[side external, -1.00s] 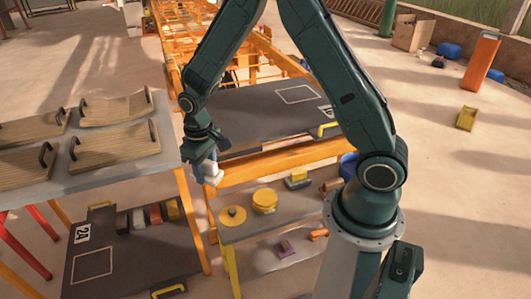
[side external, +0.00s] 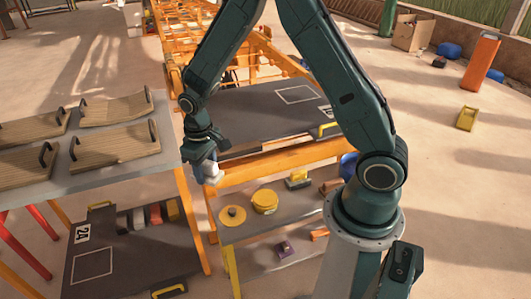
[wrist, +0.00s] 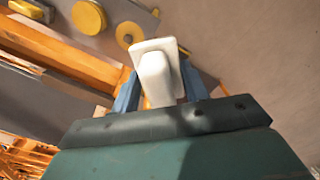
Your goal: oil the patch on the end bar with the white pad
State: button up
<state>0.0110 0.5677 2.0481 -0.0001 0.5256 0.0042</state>
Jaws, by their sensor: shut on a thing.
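My gripper (side external: 203,160) is shut on the white pad (side external: 212,178), gripping it by its raised handle. In the wrist view the pad (wrist: 155,75) sits between my two blue fingers (wrist: 158,92), its flat plate facing away. The end bar (side external: 275,165) is the orange beam along the near end of the frame; it also shows in the wrist view (wrist: 75,58). The pad is in the air near the bar's left end; I cannot tell whether they touch. I cannot make out the patch on the bar clearly.
At left, a table (side external: 85,178) carries curved wooden boards with handles. A dark plate (side external: 265,110) lies behind the bar.

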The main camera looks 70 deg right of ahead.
jog(key=s+d+f+m, duration=0.2)
jog(key=d+f+m, duration=0.3)
jog(key=d+f, duration=0.6)
jog(key=m, duration=0.4)
send_over(265, 197)
notch_tip(265, 197, down, 7)
jog(key=shift+f, duration=0.2)
jog(key=shift+f, duration=2.8)
jog(key=shift+f, duration=0.65)
notch_tip(265, 197, up, 7)
dwell(1.1)
jog(key=shift+r, duration=0.15)
dwell(0.4)
